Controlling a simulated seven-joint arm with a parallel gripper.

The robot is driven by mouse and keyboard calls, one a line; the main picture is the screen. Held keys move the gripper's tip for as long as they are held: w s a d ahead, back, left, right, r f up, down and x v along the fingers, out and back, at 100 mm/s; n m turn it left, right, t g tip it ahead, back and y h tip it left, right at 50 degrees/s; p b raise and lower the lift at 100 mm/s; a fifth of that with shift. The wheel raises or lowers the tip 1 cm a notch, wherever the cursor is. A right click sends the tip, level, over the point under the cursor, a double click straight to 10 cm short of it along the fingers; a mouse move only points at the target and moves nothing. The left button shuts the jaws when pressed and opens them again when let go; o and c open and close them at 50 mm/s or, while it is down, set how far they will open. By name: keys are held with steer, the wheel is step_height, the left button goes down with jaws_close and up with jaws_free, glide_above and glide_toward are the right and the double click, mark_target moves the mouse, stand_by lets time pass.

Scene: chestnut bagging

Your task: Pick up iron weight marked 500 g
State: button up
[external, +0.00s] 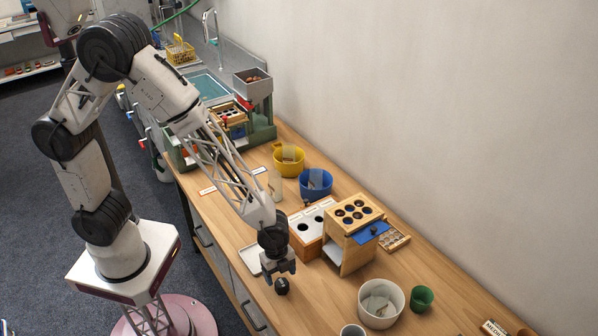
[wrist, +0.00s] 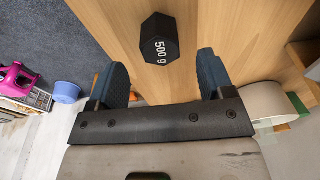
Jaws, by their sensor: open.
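The iron weight (wrist: 160,38) is a dark, six-sided block with "500 g" in white on its side. In the wrist view it is on the wooden bench, ahead of the gap between my fingers. In the external view the weight (external: 281,287) shows as a small black piece just below my gripper (external: 278,270). My gripper (wrist: 163,62) is open and empty, with one blue-grey finger on each side. The fingers look apart from the weight. I cannot tell the exact height between them.
A wooden stand with round holes (external: 347,246) and a white tray (external: 246,262) are close by on the bench (external: 317,301). A white pot (external: 366,307) and green cup (external: 421,298) stand to the right. Blue (external: 316,184) and yellow (external: 288,163) buckets are farther back.

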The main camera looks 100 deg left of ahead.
mark_target(282, 283)
steer(key=shift+w+d+f, duration=0.15)
steer(key=shift+f, duration=1.15)
steer(key=shift+w+d+f, duration=0.15)
steer(key=shift+f, duration=1.1)
steer(key=c, duration=1.3)
